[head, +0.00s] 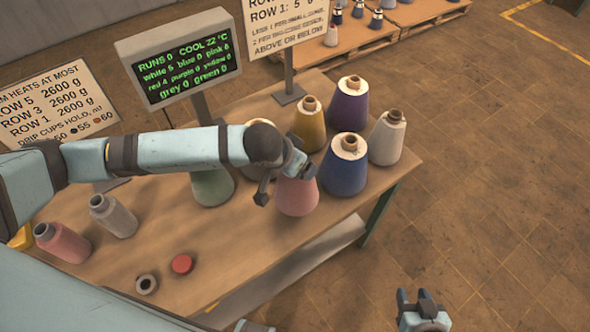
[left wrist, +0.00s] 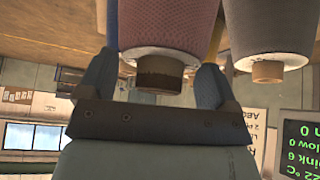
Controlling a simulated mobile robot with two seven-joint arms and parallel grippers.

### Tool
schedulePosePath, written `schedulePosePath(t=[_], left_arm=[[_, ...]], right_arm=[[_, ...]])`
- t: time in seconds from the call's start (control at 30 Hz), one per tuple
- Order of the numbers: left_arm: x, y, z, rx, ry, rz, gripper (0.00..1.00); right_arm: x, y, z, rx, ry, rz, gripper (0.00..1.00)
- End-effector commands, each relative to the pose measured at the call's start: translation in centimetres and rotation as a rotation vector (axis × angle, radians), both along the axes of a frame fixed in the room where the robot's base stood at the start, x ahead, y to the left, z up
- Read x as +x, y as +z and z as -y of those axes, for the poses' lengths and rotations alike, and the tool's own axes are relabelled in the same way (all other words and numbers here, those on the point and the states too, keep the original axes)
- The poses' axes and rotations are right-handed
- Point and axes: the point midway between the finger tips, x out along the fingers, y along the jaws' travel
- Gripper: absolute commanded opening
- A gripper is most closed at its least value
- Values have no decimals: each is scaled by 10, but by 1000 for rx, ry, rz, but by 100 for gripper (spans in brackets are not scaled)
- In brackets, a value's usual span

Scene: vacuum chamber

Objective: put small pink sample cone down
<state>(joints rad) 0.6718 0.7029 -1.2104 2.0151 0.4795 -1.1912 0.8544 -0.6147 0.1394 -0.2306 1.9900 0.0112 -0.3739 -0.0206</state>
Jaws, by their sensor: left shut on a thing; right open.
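A pink cone (head: 297,197) with a brown core tip stands upright at the front right part of the wooden table. My left gripper (head: 280,182) is shut on it near its top. In the left wrist view the gripper's fingers (left wrist: 155,85) sit on either side of the pink cone (left wrist: 170,25) at its pale top and brown core. I cannot tell whether its base touches the table. Another pink cone (head: 62,243) stands at the table's left end. My right gripper (head: 418,300) is open and empty, low at the right over the floor.
Blue (head: 344,168), purple (head: 348,105), yellow (head: 309,126) and white (head: 387,139) cones stand close behind and right of the held cone. A green cone (head: 212,187) is left, partly behind my arm.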

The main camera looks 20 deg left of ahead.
Motion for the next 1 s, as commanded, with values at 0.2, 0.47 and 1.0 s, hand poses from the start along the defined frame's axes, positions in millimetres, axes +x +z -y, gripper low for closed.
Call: schedulePosePath(t=[0.2,0.47,1.0], left_arm=[[0,-18,0,-1,-1,0,44],[0,-44,1,-2,-2,1,44],[-4,-37,-2,-2,-1,0,100]], right_arm=[[0,2,-1,1,-1,2,43],[0,4,-1,2,-1,2,43],[-1,2,-1,3,-2,0,43]])
